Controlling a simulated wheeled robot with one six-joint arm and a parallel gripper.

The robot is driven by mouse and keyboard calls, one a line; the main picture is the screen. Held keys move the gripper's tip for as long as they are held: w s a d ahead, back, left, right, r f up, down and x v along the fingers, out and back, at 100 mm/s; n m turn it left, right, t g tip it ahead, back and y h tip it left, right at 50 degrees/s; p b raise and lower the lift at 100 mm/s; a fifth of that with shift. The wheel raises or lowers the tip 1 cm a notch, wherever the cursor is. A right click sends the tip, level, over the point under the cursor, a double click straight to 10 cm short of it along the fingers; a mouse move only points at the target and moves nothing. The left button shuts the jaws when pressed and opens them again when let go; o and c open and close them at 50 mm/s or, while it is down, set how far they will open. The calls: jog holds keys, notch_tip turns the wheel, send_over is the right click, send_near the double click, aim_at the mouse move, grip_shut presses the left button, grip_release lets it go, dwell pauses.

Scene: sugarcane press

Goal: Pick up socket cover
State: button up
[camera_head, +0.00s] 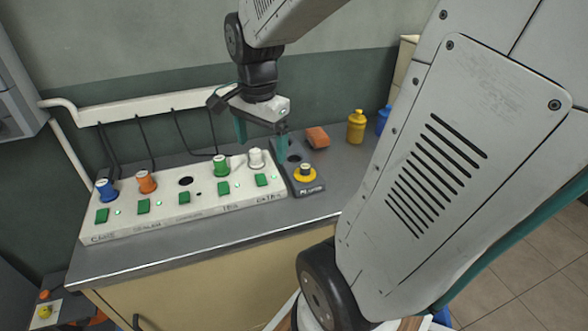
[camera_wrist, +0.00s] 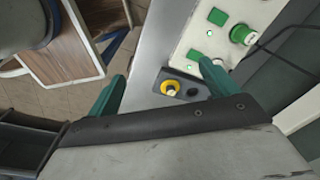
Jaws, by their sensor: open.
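My gripper (camera_head: 262,142) is open and empty, with its teal fingers apart above the back right of the bench. Its fingers also show in the wrist view (camera_wrist: 160,84). Below and right of it is a small dark grey box (camera_head: 309,189) with a yellow-ringed plug or knob (camera_head: 305,173) and a dark round hole (camera_head: 294,158). In the wrist view the yellow-ringed piece (camera_wrist: 170,88) lies between the fingers, the hole (camera_wrist: 193,92) beside it. I cannot tell which piece is the socket cover.
A white panel (camera_head: 150,228) carries blue (camera_head: 105,190), orange (camera_head: 146,182), green (camera_head: 221,166) and white (camera_head: 256,159) plugs and an empty round socket (camera_head: 185,181). A brown-orange block (camera_head: 317,137) and a yellow bottle (camera_head: 356,127) stand behind. The front bench strip (camera_head: 200,240) is clear.

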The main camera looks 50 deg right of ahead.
jog(key=w+d+f+m, duration=0.2)
jog(key=d+f+m, duration=0.3)
jog(key=d+m, duration=0.35)
jog(key=m, duration=0.9)
send_over(305, 166)
jog(key=shift+g, duration=0.3)
jog(key=f, duration=0.6)
jog(key=shift+s+f, duration=0.1)
jog(key=shift+s, duration=0.15)
jog(key=shift+m, duration=0.35)
jog(key=f, duration=0.7)
jog(key=shift+w, duration=0.2)
jog(key=shift+f, duration=0.55)
jog(key=c, duration=1.1)
